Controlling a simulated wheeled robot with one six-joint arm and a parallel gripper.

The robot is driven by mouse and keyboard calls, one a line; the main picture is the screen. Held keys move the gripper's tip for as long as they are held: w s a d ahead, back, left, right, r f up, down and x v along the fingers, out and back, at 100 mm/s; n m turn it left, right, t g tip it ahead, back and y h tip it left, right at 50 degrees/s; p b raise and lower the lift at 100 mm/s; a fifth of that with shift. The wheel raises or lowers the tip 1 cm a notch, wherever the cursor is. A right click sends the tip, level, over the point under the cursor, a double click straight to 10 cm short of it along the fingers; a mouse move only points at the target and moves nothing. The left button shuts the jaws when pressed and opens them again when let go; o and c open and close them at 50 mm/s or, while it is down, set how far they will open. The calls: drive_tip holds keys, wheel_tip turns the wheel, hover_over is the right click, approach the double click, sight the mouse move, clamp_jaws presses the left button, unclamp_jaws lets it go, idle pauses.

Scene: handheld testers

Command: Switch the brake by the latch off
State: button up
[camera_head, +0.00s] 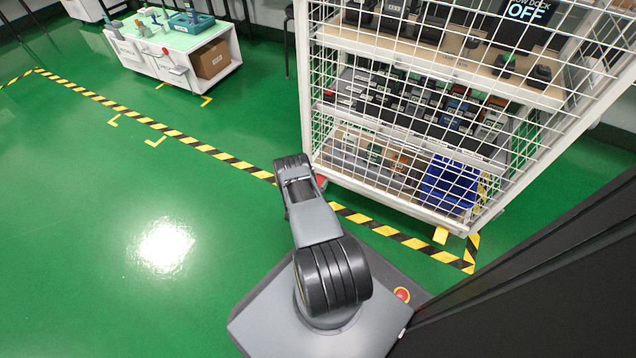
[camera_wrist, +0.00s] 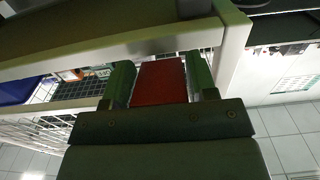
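A red block-shaped part, which looks like a brake tab (camera_wrist: 160,82), sits at the bottom corner of the white mesh cage (camera_head: 311,110). Only a sliver of red (camera_head: 320,182) shows beside my arm in the head view. In the wrist view my gripper (camera_wrist: 159,80) has one finger on each side of the red part, with no clear gap on either side. Whether the fingers press on it cannot be told. In the head view my arm hides the fingertips. A latch cannot be made out clearly.
The cage holds shelves of handheld devices and a blue bin (camera_head: 450,184). A sign reading OFF (camera_head: 530,12) is at its top. Yellow-black floor tape (camera_head: 400,237) runs past the cage front. A white workbench (camera_head: 150,60) stands at the back left. The green floor at left is clear.

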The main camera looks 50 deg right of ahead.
drive_tip(key=c, duration=0.5)
drive_tip(key=shift+r+y+p, duration=0.5)
drive_tip(key=shift+r+p, duration=0.15)
drive_tip(key=shift+p, duration=0.3)
drive_tip(key=shift+r+g+y+p, duration=0.15)
drive_tip(key=shift+g+y+p, duration=0.15)
drive_tip(key=shift+y+p, duration=0.25)
drive_tip(key=shift+g+y+p, duration=0.3)
drive_tip(key=shift+y+p, duration=0.2)
drive_tip(key=shift+y, duration=0.85)
drive_tip(key=o, duration=0.9)
drive_tip(key=shift+a, duration=0.1)
drive_tip(key=p+v, duration=0.5)
drive_tip(key=v, duration=0.8)
drive_tip(key=shift+s+a+r, duration=0.1)
drive_tip(key=shift+a, duration=0.2)
